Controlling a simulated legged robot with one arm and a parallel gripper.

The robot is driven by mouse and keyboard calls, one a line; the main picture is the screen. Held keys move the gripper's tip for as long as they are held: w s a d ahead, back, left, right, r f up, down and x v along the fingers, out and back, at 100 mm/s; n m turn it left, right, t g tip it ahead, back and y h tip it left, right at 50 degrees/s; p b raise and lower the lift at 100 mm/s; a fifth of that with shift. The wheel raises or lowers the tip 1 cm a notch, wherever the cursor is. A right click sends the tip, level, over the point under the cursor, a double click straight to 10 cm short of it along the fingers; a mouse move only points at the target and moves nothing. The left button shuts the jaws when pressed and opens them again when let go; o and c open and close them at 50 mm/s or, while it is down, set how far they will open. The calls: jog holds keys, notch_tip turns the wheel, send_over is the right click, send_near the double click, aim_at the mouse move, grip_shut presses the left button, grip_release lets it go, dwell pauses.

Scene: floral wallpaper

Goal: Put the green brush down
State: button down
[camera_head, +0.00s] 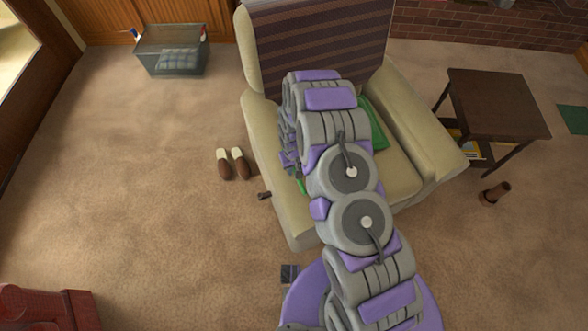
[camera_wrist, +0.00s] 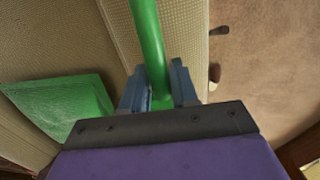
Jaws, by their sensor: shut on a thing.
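The green brush (camera_wrist: 148,45) shows as a smooth green handle in the wrist view. My gripper (camera_wrist: 160,88) is shut on it, with one blue-grey finger on each side. The handle runs up out of the picture, so its far end is hidden. In the head view only a small green sliver of the brush (camera_head: 302,186) shows beside my arm, over the armchair's left armrest. My gripper is mostly hidden there behind the arm. I cannot tell whether the brush touches the armchair (camera_head: 273,150).
A flat green item (camera_head: 377,128) lies on the armchair seat; it also shows in the wrist view (camera_wrist: 62,105). Slippers (camera_head: 232,163) and a small brown object (camera_head: 264,195) are left of the chair. A dark side table (camera_head: 495,100) stands right. The carpet at left is largely clear.

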jog(key=shift+f, duration=0.55)
jog(key=shift+r, duration=0.15)
jog(key=c, duration=0.9)
grip_release()
jog(key=shift+o, duration=0.2)
